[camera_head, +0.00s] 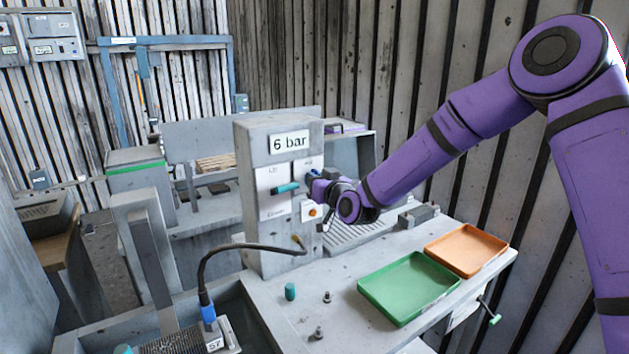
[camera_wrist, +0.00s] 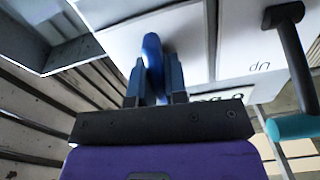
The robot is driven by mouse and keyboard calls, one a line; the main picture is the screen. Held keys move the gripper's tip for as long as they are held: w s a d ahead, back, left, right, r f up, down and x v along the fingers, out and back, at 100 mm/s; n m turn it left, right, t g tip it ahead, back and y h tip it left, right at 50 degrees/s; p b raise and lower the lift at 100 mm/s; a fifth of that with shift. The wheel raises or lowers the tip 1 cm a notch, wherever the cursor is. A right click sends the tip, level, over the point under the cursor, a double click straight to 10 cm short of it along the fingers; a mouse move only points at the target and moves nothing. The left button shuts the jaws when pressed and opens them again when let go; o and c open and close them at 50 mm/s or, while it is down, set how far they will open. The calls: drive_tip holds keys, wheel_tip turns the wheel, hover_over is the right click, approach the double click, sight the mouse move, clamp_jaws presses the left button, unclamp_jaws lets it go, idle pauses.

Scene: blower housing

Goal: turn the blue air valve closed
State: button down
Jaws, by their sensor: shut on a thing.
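The blue air valve (camera_wrist: 152,48) is a blue handle on the light panel, seen in the wrist view between my fingers. My gripper (camera_wrist: 154,72) is shut on it, one finger on each side. Only a small bit of blue (camera_head: 318,174) shows there; my gripper and wrist hide much of the valve. I cannot tell the valve's exact angle.
A teal-tipped lever (camera_head: 286,188) sticks out just left of my gripper; it also shows in the wrist view (camera_wrist: 292,126). An orange button (camera_head: 312,212) is below. A green tray (camera_head: 408,288) and an orange tray (camera_head: 466,250) lie on the bench to the right. A black cable arches in front.

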drive_tip(key=m, duration=0.4)
drive_tip(key=shift+w+d, duration=0.1)
drive_tip(key=m, duration=0.4)
drive_tip(key=shift+d+f, duration=0.1)
drive_tip(key=m, duration=0.4)
drive_tip(key=shift+f, duration=0.15)
drive_tip(key=shift+f+m, duration=0.1)
drive_tip(key=shift+m, duration=2.1)
drive_tip(key=c, duration=1.1)
unclamp_jaws()
drive_tip(key=shift+c, duration=0.2)
drive_tip(key=shift+d, duration=0.1)
drive_tip(key=v, duration=1)
drive_tip(key=shift+s+d, duration=0.25)
